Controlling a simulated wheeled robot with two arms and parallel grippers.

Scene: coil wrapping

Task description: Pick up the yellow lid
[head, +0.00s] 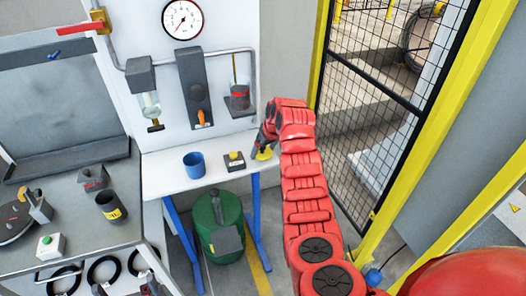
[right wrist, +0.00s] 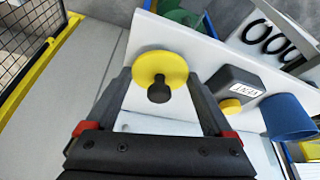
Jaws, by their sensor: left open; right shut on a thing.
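The yellow lid (right wrist: 175,66) is a round disc with a black knob (right wrist: 159,91) facing the right wrist camera. My right gripper (right wrist: 160,76) is shut on it, with one finger against each side of its rim. In the head view the lid (head: 264,154) shows as a small yellow patch under my right gripper (head: 262,150), at the right end of the white table (head: 185,181). I cannot tell whether it touches the table. My left gripper (head: 126,288) shows only its fingertips at the bottom edge of the head view, apart and empty.
A dark box with a yellow button (head: 234,160) and a blue cup (head: 194,165) stand on the table left of the lid. A green drum (head: 219,225) is below. A grey bench (head: 75,215) is at left, a yellow-framed mesh fence (head: 375,90) at right.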

